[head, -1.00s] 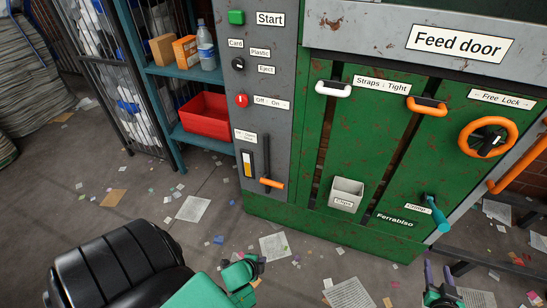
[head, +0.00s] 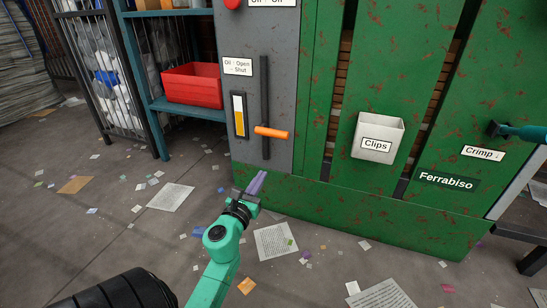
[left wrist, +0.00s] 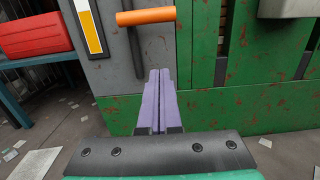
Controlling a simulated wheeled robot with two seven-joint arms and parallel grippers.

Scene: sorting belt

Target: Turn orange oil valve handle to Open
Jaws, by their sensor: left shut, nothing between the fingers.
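The orange oil valve handle (head: 272,132) sticks out sideways to the right from a dark vertical pipe (head: 264,100) on the grey panel. The label (head: 237,66) beside the pipe reads Oil, Open and Shut. My left gripper (head: 258,182) is below the handle and apart from it, its purple fingers together and empty. In the left wrist view the two fingers (left wrist: 159,100) lie side by side, pointing toward the panel, with the handle (left wrist: 146,16) above their tips. My right gripper is not in view.
A yellow-and-white gauge (head: 239,114) is left of the pipe. A Clips bin (head: 378,139) and a crimp lever (head: 520,132) are on the green machine (head: 330,195). A red bin (head: 192,86) sits on the shelf at left. Paper scraps litter the floor.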

